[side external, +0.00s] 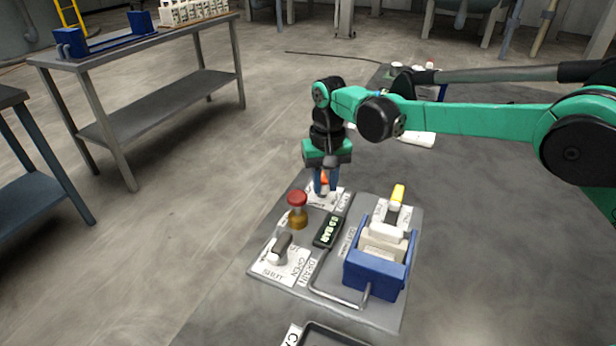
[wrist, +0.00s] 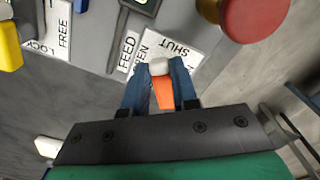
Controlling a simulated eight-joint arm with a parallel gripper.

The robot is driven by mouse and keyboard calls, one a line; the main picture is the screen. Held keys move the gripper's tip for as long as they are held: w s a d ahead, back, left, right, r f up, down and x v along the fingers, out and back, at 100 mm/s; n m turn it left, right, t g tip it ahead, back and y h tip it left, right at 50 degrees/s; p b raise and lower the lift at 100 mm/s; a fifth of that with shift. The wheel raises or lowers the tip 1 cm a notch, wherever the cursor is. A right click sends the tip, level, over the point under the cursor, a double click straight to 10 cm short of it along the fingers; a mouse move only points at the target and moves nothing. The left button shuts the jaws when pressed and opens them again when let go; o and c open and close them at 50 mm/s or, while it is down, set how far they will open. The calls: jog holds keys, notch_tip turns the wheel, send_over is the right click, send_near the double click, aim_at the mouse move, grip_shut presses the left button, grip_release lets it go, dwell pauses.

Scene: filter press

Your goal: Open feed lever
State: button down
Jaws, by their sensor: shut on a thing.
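The feed lever (wrist: 163,88) shows an orange body and a whitish end in the wrist view. The blue fingers of my gripper (wrist: 161,85) are shut on it, one on each side. In the side view my gripper (side external: 325,183) points down at the far left part of the grey panel (side external: 335,285), with a bit of orange between its fingers. White labels reading FEED, OPEN and SHUT (wrist: 180,50) lie beside the lever in the wrist view. The lever's base is mostly hidden, and I cannot tell its exact angle.
A red mushroom button (side external: 297,198) stands close to my gripper. A grey drain lever (side external: 281,248), a small display (side external: 328,230) and a blue-framed press with a yellow-tipped lock lever (side external: 397,195) share the panel. A steel bench (side external: 150,50) stands at the back left.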

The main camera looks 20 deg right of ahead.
jog(key=n, duration=0.2)
jog(key=d+n, duration=0.1)
jog(key=n, duration=0.2)
jog(key=shift+n, duration=0.3)
jog(key=n, duration=0.5)
jog(key=shift+w+d, duration=0.25)
jog(key=shift+d, duration=0.1)
jog(key=shift+n, duration=0.3)
jog(key=c, duration=0.7)
grip_release()
notch_tip(320, 180, up, 6)
jog(key=shift+f, duration=0.2)
